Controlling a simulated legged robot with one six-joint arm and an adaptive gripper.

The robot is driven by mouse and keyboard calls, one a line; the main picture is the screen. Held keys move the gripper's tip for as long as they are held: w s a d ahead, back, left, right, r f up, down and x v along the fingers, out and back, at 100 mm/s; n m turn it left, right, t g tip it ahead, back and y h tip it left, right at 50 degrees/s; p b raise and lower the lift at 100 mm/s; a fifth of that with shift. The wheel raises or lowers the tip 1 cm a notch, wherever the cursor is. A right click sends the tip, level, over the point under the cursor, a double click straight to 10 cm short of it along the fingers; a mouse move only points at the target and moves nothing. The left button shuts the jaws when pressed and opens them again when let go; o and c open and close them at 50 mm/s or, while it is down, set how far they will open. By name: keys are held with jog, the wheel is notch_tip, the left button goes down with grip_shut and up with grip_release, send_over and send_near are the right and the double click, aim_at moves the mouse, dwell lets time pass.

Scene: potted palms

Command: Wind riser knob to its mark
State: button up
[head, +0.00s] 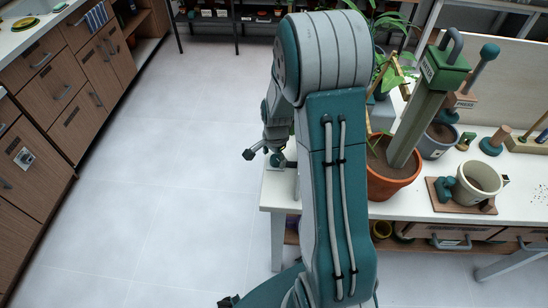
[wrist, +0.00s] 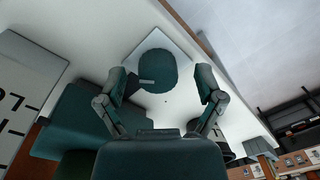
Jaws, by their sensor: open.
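A round dark teal knob (wrist: 158,66) sits on a pale square plate on the white bench in the wrist view. A short light grey strip shows on its lower left edge. A small dark dot lies on the plate below the knob. My gripper (wrist: 163,88) is open, with one finger left and one right of the knob. Gaps show between the fingers and the knob; I cannot tell how far above it they are. In the head view my gripper (head: 264,154) is at the bench's left end, mostly hidden by my arm, with only part of the knob (head: 280,160) showing.
An orange pot (head: 390,188) with a green post stands right of my arm, with palm leaves behind. A cream pot (head: 477,184) stands farther right. A grey lettered panel (wrist: 25,95) lies left in the wrist view. The floor (head: 150,180) is clear.

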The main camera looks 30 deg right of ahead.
jog(key=shift+f, duration=0.25)
jog(key=shift+d, duration=0.55)
jog(key=shift+c, duration=0.3)
jog(key=shift+a, duration=0.1)
jog(key=c, duration=1.1)
jog(key=shift+a+f+n, duration=0.1)
jog(key=shift+n, duration=0.2)
jog(key=n, duration=0.4)
jog(key=shift+n, duration=0.4)
jog(key=n, duration=0.5)
jog(key=shift+y, duration=0.3)
jog(key=shift+s, duration=0.1)
